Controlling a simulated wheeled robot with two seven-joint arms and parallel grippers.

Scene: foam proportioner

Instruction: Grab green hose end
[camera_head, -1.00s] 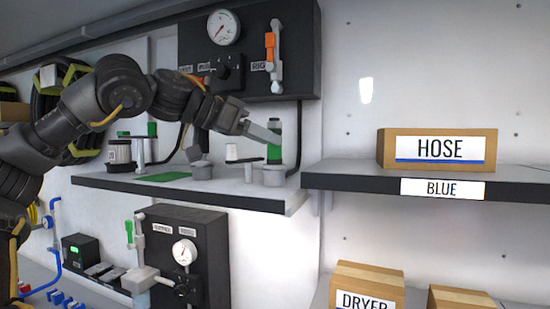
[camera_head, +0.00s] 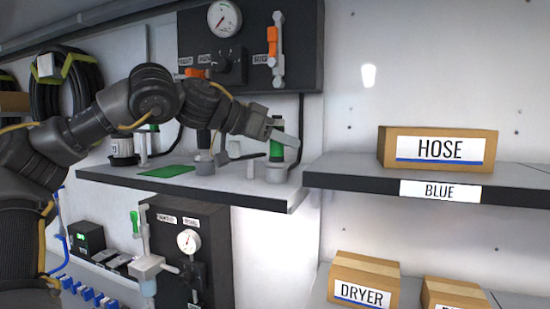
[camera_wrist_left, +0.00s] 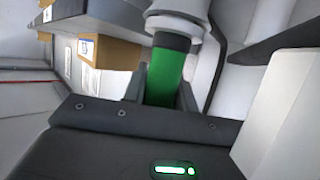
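The green hose end (camera_head: 277,126) is a short upright green cylinder with a dark lower part, standing in a grey holder on the shelf. My left gripper (camera_head: 281,147) is beside it, with its fingers apart. My right gripper is not in view.
The grey shelf (camera_head: 225,190) also carries a green mat (camera_head: 165,171) and other fittings left of the hose end. A dark gauge panel (camera_head: 300,50) hangs above. The right shelf (camera_head: 340,178), holding the HOSE box (camera_head: 437,149), begins close to the right.

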